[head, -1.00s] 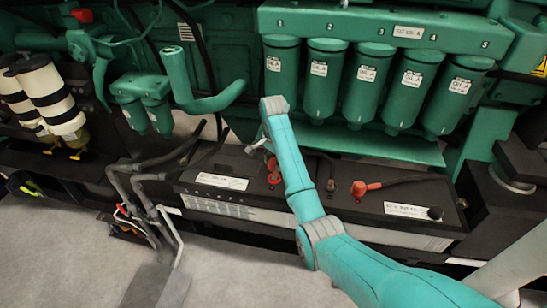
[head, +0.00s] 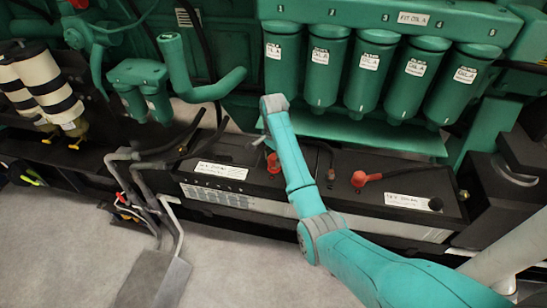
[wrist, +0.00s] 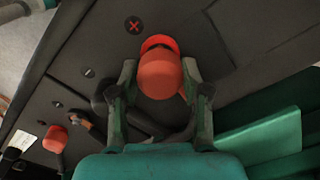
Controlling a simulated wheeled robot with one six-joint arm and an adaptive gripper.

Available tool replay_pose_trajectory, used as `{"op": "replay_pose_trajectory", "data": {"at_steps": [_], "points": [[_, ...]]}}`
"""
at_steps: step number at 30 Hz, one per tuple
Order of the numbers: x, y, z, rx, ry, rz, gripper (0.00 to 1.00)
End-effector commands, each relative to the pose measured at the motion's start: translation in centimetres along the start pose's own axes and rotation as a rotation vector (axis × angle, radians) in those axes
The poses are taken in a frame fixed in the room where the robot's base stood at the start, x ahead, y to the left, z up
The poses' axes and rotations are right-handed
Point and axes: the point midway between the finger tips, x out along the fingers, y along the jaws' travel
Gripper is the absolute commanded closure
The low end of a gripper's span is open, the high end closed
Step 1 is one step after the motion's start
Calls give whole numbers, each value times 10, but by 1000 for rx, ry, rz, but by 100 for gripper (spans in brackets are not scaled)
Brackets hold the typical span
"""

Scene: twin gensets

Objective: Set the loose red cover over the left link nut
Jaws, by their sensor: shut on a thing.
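A red cover (wrist: 160,78) sits between the fingertips of my gripper (wrist: 159,92) in the wrist view. The gripper is shut on it, just over a black battery top. A red rim (wrist: 158,42) shows at the cover's far end; I cannot tell if it is part of the same piece. In the head view the red cover (head: 273,163) shows by the left battery's right end, and my arm partly hides the gripper. I cannot make out the left link nut; it may be hidden under the cover or gripper.
Another red cover (head: 360,179) with a cable sits on the right battery (head: 400,168). A brown terminal (head: 331,174) stands between. Green filters (head: 323,75) and a green ledge (head: 350,130) hang close behind. Grey pipes (head: 145,195) stand at the left. The floor in front is clear.

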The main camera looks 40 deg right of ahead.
Motion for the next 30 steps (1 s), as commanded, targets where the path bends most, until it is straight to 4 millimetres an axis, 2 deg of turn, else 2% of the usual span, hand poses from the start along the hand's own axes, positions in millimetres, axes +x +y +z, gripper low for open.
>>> {"op": "replay_pose_trajectory", "data": {"at_steps": [14, 30], "points": [[2, 0, 0, 0, 0, 1, 77], [15, 0, 0, 0, -1, 1, 77]]}}
